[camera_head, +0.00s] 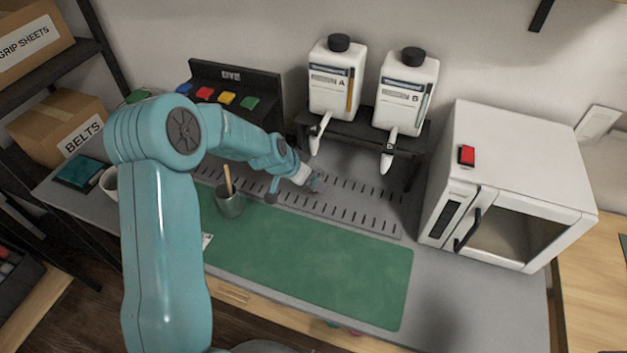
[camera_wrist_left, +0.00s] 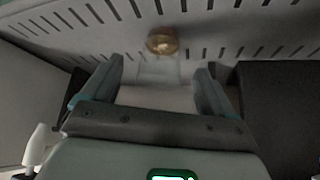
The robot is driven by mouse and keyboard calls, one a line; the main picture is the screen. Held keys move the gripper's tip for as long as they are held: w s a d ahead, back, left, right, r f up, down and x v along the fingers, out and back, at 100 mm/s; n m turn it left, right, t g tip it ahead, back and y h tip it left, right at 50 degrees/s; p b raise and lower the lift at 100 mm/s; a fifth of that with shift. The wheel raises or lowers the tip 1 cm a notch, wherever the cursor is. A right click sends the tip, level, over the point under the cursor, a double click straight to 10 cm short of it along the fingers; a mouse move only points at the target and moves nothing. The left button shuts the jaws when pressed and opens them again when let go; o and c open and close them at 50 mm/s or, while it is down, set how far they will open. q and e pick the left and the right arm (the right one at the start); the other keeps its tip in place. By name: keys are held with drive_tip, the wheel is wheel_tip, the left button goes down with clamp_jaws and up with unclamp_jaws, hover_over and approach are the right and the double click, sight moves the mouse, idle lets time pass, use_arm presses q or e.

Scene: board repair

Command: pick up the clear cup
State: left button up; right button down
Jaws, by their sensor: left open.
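A faint, see-through shape that looks like the clear cup (camera_wrist_left: 160,66) shows in the left wrist view, with a round amber patch (camera_wrist_left: 162,40) at its far end. My left gripper (camera_wrist_left: 159,72) is open, with one finger on either side of the near part of this shape. Contact cannot be made out. In the head view my left gripper (camera_head: 317,183) is low over the slotted grey strip, below and in front of dispenser A (camera_head: 336,80). I cannot make out the cup there. My right gripper is not in view.
Dispenser B (camera_head: 407,92) stands beside A on a dark stand, spouts hanging down. A grey holder (camera_head: 230,205) with a wooden stick stands left of the gripper. A white oven (camera_head: 512,185) is at the right. The green mat (camera_head: 330,270) is mostly clear.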

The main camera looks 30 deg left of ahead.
use_arm(q)
drive_tip(key=p+x, duration=0.1)
drive_tip(key=x, duration=0.4)
drive_tip(key=shift+w, duration=0.3)
drive_tip(key=c, duration=1)
